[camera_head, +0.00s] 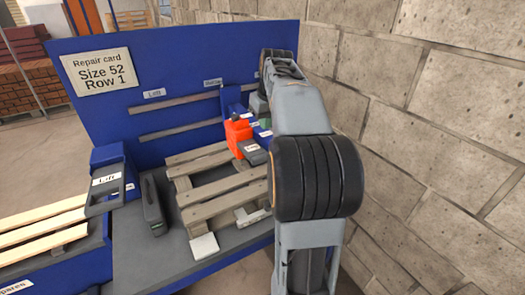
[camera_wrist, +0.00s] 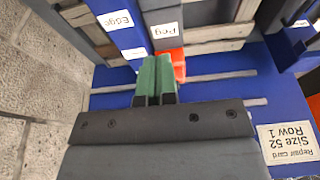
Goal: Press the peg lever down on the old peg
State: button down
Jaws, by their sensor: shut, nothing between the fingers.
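The peg lever (camera_wrist: 163,22) is a dark grey handle with a white "Peg" label in the wrist view. In the head view the grey lever (camera_head: 254,153) sticks out in front of an orange housing (camera_head: 238,132), over the right part of the pallet. The orange housing also shows in the wrist view (camera_wrist: 174,60). My gripper (camera_wrist: 155,66) has green fingers, shut with nothing between them; they appear close to the lever and the orange housing. Whether they touch is unclear. In the head view my arm hides most of the gripper. I cannot make out the old peg.
A wooden pallet (camera_head: 222,180) lies on the grey bench. A "Lift" lever (camera_head: 107,184) stands at the left, beside a dark grey block (camera_head: 153,207). A blue part labelled "Edge" (camera_wrist: 125,36) is beside the peg lever. A brick wall (camera_head: 440,120) is close on the right.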

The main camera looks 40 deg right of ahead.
send_over(263, 163)
jog(key=x, duration=0.3)
jog(key=s+x, duration=0.1)
jog(key=x, duration=0.2)
jog(key=s+x, duration=0.1)
jog(key=x, duration=0.2)
jog(key=shift+w+a+f, duration=0.1)
jog(key=shift+w+f, duration=0.05)
jog(key=shift+f, duration=1.35)
jog(key=f+b, duration=0.1)
jog(key=f, duration=0.1)
jog(key=s+f+b, duration=0.1)
jog(key=b, duration=0.1)
jog(key=shift+f, duration=0.4)
jog(key=shift+r, duration=0.1)
